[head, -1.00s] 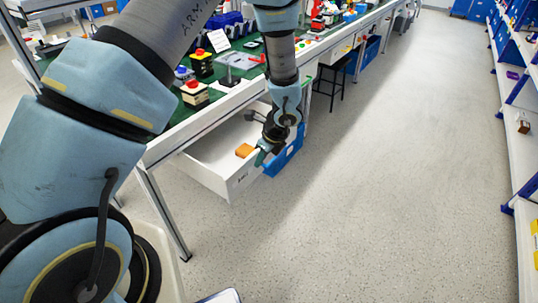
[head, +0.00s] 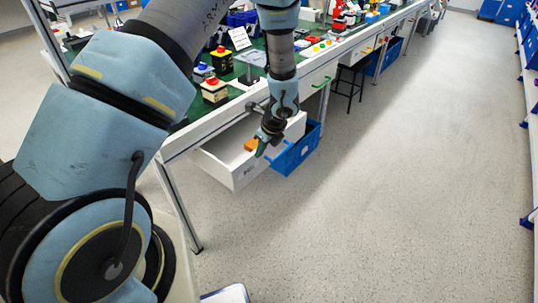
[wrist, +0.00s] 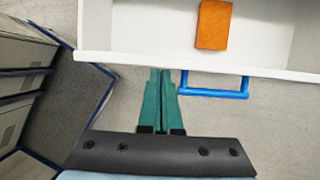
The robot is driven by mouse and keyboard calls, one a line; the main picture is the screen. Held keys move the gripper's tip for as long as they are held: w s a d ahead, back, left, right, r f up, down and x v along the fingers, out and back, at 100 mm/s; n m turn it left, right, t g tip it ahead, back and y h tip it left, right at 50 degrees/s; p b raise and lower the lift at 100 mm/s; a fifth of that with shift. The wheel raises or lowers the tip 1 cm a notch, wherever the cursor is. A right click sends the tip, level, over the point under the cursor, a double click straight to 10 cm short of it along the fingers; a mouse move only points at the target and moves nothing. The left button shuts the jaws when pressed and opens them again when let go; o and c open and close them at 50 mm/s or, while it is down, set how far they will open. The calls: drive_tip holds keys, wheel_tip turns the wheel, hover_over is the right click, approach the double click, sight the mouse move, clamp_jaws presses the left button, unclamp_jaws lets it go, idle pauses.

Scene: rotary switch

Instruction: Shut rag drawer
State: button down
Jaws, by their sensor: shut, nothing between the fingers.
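The white drawer (head: 243,175) stands partly out from under the workbench in the head view. An orange block (head: 250,144) lies inside it; it also shows in the wrist view (wrist: 213,25). My gripper (head: 262,150) is at the outer side of the drawer front. In the wrist view my gripper (wrist: 161,72) has its green fingers together and empty, tips at the drawer's front edge (wrist: 120,60), left of the blue handle (wrist: 214,93). I cannot tell whether the tips touch the front. In the head view my arm hides part of the drawer.
A blue crate (head: 296,152) is close beside the drawer on the right. The workbench top (head: 225,88) holds several button boxes. A black stool (head: 352,78) stands farther along. The floor (head: 390,190) to the right is clear.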

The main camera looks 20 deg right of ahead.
drive_tip(key=w+a+p, duration=0.2)
drive_tip(key=w+a, duration=0.4)
drive_tip(key=w, duration=0.4)
drive_tip(key=shift+w, duration=0.4)
